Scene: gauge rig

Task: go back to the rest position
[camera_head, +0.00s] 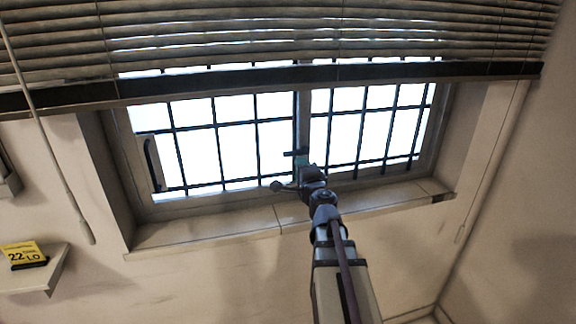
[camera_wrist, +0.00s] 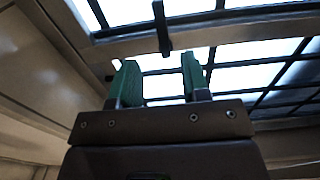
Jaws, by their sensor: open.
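My gripper (camera_head: 301,162) is raised in front of the barred window (camera_head: 225,135), near its middle upright, in the head view. In the wrist view its two green-padded fingers (camera_wrist: 160,76) stand apart with nothing between them. A dark handle-like piece (camera_wrist: 162,28) on the window frame shows just beyond the fingertips there, apart from them. My arm reaches up from the bottom of the head view and hides part of the sill and lower frame. No rest position is marked in either view.
A slatted blind (camera_head: 300,40) hangs over the window top, its cord (camera_head: 60,160) at left. The sill (camera_head: 205,232) juts below the window. A dark handle (camera_head: 152,165) is on the left frame. A small shelf (camera_head: 45,280) holds a yellow card (camera_head: 22,255) reading 22 LO.

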